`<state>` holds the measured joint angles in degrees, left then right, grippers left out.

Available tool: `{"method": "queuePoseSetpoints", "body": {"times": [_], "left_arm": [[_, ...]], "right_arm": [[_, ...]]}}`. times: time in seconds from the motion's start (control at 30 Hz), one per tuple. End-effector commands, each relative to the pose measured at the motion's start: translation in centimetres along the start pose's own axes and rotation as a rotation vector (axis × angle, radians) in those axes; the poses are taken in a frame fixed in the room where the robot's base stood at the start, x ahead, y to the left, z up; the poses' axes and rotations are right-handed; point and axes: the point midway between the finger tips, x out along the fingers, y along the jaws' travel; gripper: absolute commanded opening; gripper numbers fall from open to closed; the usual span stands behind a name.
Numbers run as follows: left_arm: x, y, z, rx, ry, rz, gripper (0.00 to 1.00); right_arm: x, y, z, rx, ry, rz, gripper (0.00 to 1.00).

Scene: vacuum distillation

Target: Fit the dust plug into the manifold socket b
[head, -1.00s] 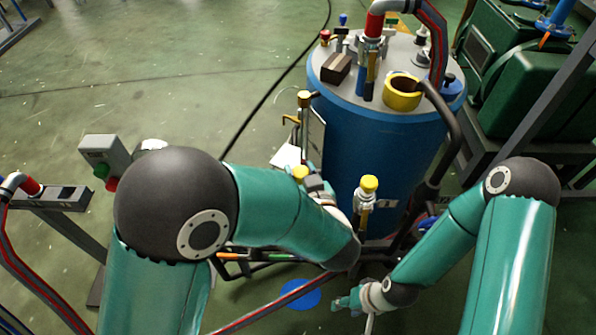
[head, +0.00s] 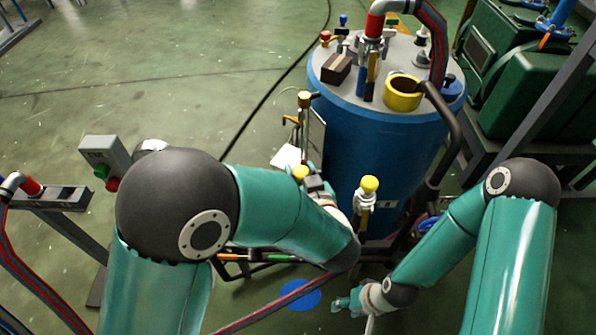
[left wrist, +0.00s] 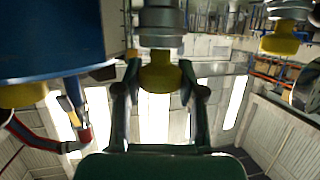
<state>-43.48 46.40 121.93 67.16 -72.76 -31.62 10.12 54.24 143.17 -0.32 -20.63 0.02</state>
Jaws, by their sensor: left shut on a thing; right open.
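In the left wrist view a yellow plug (left wrist: 160,72) is between the fingers of my left gripper (left wrist: 160,82), which is shut on it. A grey metal fitting (left wrist: 161,25) lines up with the plug and appears to meet it; I cannot tell how deeply they are fitted. In the head view a yellow cap (head: 299,172) shows beside my left wrist, whose arm hides much there. Another yellow cap (head: 369,184) sits upright on a metal fitting (head: 364,202) to its right. My right gripper (head: 347,302) is open and low, right of the blue floor disc.
A blue drum (head: 362,150) stands behind the fittings, with a yellow ring (head: 402,92) and a brown block (head: 336,69) on its lid. A dark curved pipe (head: 449,130) runs down its right side. Another yellow-capped fitting (left wrist: 280,38) is at the right in the wrist view.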

Motion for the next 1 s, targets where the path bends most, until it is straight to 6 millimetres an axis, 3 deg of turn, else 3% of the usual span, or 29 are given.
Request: {"method": "queuePoseSetpoints", "body": {"times": [0.03,1.0], "left_arm": [[-2.01,2.51,1.58,0.051,0.001,0.057,0.00],[-2.43,2.66,1.15,0.064,0.020,0.071,0.00]], "right_arm": [[0.06,0.02,0.00,0.000,0.000,0.000,0.48],[-0.13,-0.05,0.00,0.000,0.000,0.000,0.48]]}}
